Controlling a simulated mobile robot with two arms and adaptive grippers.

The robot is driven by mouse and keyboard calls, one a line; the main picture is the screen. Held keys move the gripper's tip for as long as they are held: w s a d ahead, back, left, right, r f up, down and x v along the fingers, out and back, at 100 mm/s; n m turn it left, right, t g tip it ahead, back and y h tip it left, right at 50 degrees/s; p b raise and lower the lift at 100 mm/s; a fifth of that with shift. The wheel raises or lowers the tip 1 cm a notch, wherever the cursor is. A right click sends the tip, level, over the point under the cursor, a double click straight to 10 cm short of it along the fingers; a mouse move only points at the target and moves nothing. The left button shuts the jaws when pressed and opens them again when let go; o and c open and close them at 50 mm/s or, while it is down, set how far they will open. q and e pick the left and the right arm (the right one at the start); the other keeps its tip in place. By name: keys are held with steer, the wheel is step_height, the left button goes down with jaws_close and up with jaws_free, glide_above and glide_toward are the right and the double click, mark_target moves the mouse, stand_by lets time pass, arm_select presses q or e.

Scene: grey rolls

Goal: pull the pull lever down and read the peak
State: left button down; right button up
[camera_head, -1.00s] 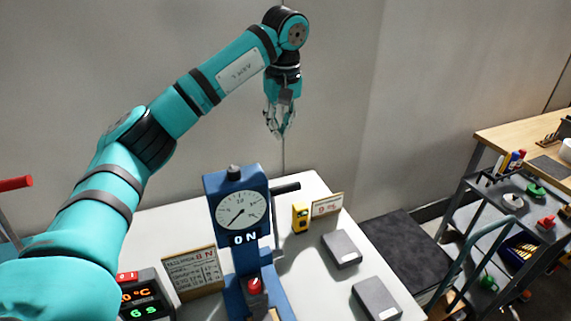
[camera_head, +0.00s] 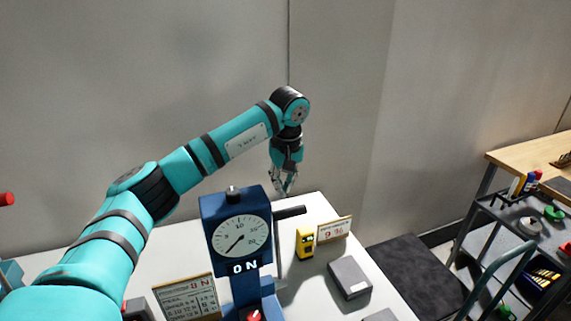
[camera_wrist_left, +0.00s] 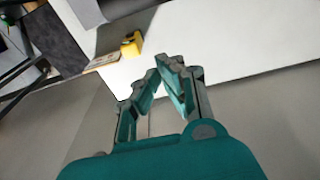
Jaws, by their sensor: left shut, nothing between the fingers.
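A blue press-like tester (camera_head: 213,208) stands on the white table in the head view. Its round dial (camera_head: 241,240) has a thin dark needle, and the display under it reads 0 N. A dark lever (camera_head: 289,212) sticks out to the right from the tester's upper side. A red button (camera_head: 253,316) shows at its foot, cut by the lower edge. My left gripper (camera_head: 285,190) is shut and empty, pointing down above and behind the lever, apart from it. In the left wrist view my gripper's fingertips (camera_wrist_left: 165,60) come together with nothing between them. My right gripper is out of view.
A yellow meter (camera_head: 305,243), a 9 % sign (camera_head: 334,229) and a grey block (camera_head: 349,277) stand right of the tester. A card reading 8 N (camera_head: 187,298) stands left of it. A cart with tools (camera_head: 520,235) is at the right.

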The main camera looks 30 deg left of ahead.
arm_select(q)
steer(key=s+d+p, duration=0.1)
steer(key=s+d+f+p, duration=0.1)
steer(key=shift+s+d, duration=0.25)
steer(key=shift+d, duration=0.15)
steer(key=shift+w, duration=0.15)
